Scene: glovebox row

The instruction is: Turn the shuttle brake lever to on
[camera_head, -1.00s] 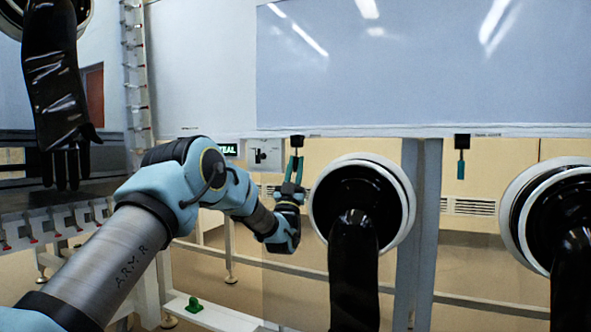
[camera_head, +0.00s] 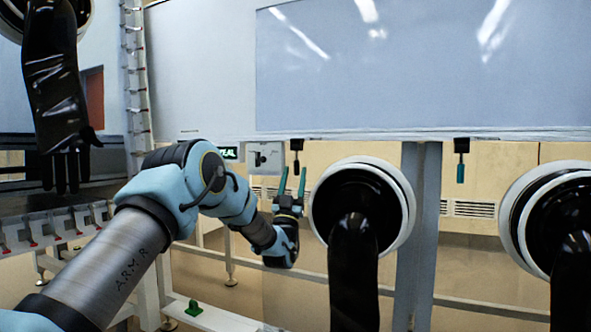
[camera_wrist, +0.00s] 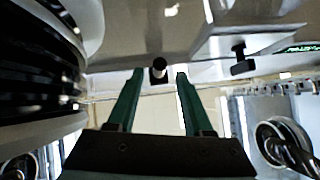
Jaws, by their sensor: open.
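My gripper (camera_head: 292,181) is open and empty, its two green fingers pointing up below the cabinet's lower edge. A black hanging lever (camera_head: 296,146) comes down from that edge just above the fingers. In the wrist view, its round dark end (camera_wrist: 159,66) appears between the fingertips, with no contact visible. A grey box with a small black handle (camera_head: 260,157) is left of the gripper; it also shows at upper right in the wrist view (camera_wrist: 242,62). No readable label shows which one is the shuttle brake lever.
A glove port with a black sleeve (camera_head: 360,205) stands close to the right of my gripper. Another hanging lever with a teal handle (camera_head: 461,165) is farther right. A lit green display (camera_head: 229,153) is left of the grey box. A grey post (camera_head: 420,230) stands beyond the port.

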